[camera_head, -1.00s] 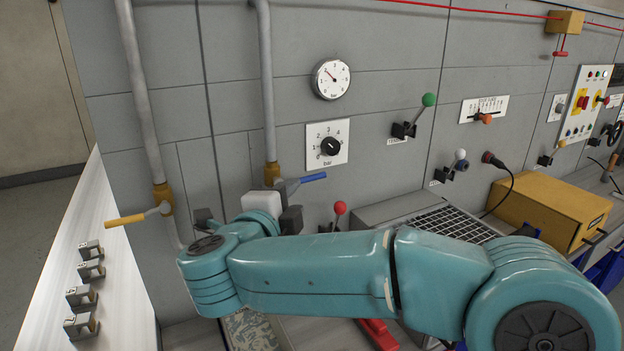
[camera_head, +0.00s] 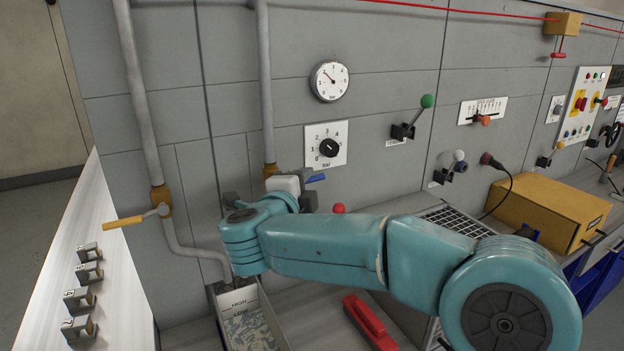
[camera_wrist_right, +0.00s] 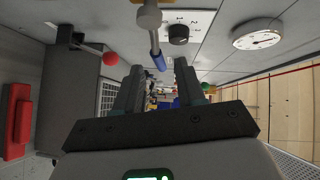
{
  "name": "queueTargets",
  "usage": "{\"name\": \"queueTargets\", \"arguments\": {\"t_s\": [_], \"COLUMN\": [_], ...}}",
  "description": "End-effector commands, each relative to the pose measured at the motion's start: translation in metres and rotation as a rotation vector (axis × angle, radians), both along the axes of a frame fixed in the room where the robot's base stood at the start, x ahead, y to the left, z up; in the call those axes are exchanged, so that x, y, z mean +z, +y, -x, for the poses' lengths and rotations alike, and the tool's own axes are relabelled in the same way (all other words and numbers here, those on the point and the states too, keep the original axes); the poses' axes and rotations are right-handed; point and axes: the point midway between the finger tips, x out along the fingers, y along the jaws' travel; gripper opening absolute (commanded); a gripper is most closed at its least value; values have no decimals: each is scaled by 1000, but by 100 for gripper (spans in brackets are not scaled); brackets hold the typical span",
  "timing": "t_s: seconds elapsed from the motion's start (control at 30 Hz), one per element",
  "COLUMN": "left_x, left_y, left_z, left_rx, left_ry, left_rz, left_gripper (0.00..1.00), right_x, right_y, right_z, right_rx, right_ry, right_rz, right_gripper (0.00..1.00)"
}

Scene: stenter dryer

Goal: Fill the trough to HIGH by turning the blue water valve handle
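The blue water valve handle (camera_head: 316,178) sticks out to the right from the pipe below the pressure gauge, its pivot end partly hidden by my right gripper (camera_head: 272,197). In the right wrist view the blue handle (camera_wrist_right: 158,60) shows ahead of and between the two dark, spread fingers of the right gripper (camera_wrist_right: 159,72). I see no contact; the depth between them is hard to tell. The trough (camera_head: 222,302), marked HIGH and LOW, stands at the bottom with a mottled surface inside. Its water level is unclear. My left gripper is out of view.
A yellow valve handle (camera_head: 123,222) sits on the left pipe. A dial (camera_head: 326,144) and a gauge (camera_head: 329,81) are on the wall above. A red-knobbed lever (camera_head: 339,208) is close to the right gripper. A red object (camera_head: 371,323) lies right of the trough.

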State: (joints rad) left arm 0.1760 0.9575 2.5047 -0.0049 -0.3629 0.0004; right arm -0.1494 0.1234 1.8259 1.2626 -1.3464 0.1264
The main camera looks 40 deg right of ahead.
Motion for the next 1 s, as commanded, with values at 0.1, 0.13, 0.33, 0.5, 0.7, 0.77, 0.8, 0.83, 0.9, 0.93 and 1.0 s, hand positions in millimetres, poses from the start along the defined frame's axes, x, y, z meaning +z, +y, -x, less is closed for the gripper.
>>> {"name": "queueTargets", "arguments": {"t_s": [0.1, 0.13, 0.33, 0.5, 0.7, 0.77, 0.8, 0.83, 0.9, 0.93, 1.0], "left_x": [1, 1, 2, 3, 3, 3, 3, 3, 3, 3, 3], "left_y": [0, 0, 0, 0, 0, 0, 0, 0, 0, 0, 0], "left_z": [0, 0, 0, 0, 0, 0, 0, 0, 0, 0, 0], "left_rx": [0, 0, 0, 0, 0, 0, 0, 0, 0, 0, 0], "left_ry": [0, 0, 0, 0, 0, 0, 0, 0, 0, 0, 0], "left_rz": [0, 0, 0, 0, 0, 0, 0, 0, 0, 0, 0], "left_gripper": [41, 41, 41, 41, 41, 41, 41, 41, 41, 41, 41], "right_x": [-1, -2, -3, -4, -5, -5, -5, -5, -5, -5, -5], "right_y": [-9, -11, -24, -35, -40, -40, -40, -40, -39, -39, -39], "right_z": [-4, -5, -12, -18, -20, -20, -20, -20, -20, -20, -20], "right_rx": [-2, -2, -1, -1, 0, 0, 0, 0, 0, 0, 0], "right_ry": [1, 1, 0, 0, 0, 0, 0, 0, 0, 0, 0], "right_rz": [1, 1, -1, 0, 0, 0, 0, 0, 0, 0, 0], "right_gripper": [39, 39, 39, 39, 39, 39, 39, 39, 39, 39, 39]}}
